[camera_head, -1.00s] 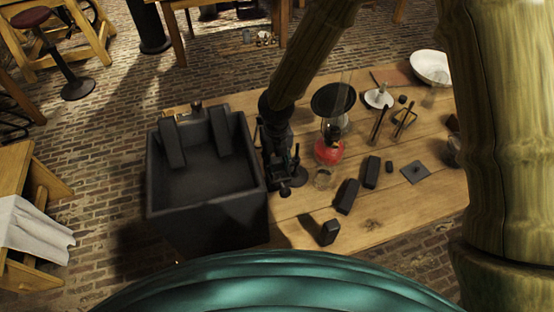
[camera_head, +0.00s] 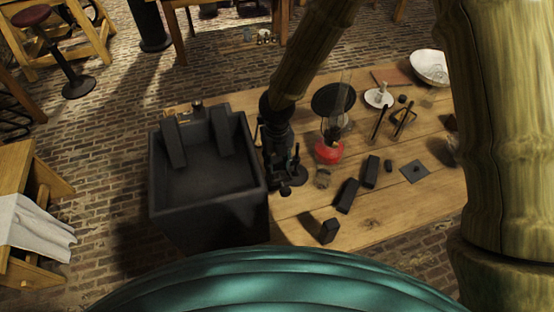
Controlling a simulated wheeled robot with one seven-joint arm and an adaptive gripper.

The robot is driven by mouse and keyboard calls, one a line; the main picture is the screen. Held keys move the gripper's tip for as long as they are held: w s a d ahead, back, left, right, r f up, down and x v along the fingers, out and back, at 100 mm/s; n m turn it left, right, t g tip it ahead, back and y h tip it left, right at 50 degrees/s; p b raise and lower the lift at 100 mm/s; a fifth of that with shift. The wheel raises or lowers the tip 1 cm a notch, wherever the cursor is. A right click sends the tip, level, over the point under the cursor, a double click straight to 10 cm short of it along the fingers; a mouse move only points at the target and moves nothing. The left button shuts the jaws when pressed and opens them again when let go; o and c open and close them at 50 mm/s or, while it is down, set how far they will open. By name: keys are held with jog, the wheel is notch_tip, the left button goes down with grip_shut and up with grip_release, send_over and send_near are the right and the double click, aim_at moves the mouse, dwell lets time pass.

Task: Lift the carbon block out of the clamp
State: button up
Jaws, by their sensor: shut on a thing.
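My gripper (camera_head: 281,166) points down at the right edge of the big dark jar, at the left end of the wooden table. It is shut on a dark thing, taken as the carbon block; the block's outline merges with the black fingers. The clamp (camera_head: 287,186) is a small dark fitting right at the fingertips, with a round dark base beside it. Whether the block is still inside the clamp or clear of it cannot be told. Gripper and clamp partly hide each other.
The open dark jar (camera_head: 206,203) holds two dark slabs close on the left. On the table (camera_head: 390,215) right of my gripper stand an oil lamp (camera_head: 329,151), a small glass (camera_head: 323,178) and several dark blocks (camera_head: 347,195). A white bowl (camera_head: 430,66) is at the far right.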

notch_tip(320, 180, up, 12)
jog(key=p, duration=1)
jog(key=shift+f, duration=0.2)
dwell(1.4)
